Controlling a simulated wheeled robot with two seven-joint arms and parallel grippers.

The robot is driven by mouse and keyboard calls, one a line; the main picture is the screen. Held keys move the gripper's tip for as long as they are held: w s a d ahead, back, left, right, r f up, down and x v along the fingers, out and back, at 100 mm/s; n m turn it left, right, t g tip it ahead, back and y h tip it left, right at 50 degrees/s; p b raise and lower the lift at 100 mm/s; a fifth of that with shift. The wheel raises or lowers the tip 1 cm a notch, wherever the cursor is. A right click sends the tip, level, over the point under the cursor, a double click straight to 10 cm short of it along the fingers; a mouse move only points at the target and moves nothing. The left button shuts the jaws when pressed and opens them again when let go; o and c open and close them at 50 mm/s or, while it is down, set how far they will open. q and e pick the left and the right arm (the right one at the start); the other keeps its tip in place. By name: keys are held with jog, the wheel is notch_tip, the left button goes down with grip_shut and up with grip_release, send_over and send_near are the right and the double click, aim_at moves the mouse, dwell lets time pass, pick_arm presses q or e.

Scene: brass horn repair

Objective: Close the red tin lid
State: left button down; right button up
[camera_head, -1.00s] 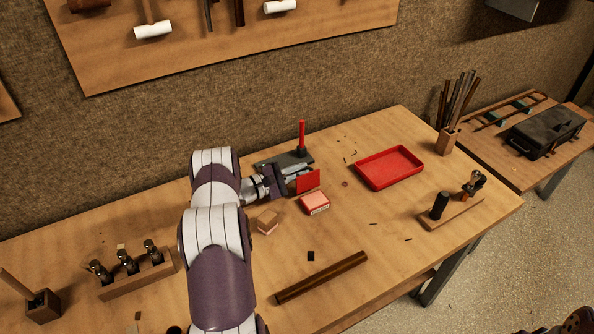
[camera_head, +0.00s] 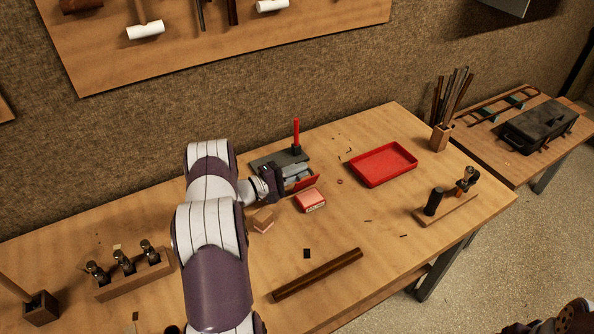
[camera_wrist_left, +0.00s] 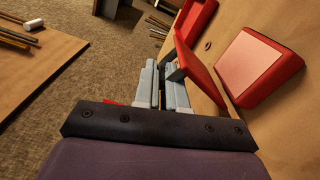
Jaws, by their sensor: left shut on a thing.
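The small red tin (camera_head: 311,202) sits on the bench with its pale pinkish top face showing; it also shows at the right of the wrist view (camera_wrist_left: 262,68). Its red lid (camera_head: 304,184) stands raised and tilted along the tin's back edge, seen nearly edge-on; in the wrist view it is a red panel (camera_wrist_left: 203,72) between fingers and tin. My left gripper (camera_head: 298,177) is just behind the lid, shut on it; the exact contact is partly hidden. The fingers also show in the wrist view (camera_wrist_left: 166,85).
A dark plate with a red upright handle (camera_head: 296,133) stands behind the gripper. A wooden block (camera_head: 263,220) lies left of the tin, a red tray (camera_head: 383,165) to the right, and a brown rod (camera_head: 318,275) in front. The bench between tin and rod is mostly clear.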

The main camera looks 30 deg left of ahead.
pick_arm(q)
jog(key=c, duration=1.5)
grip_release()
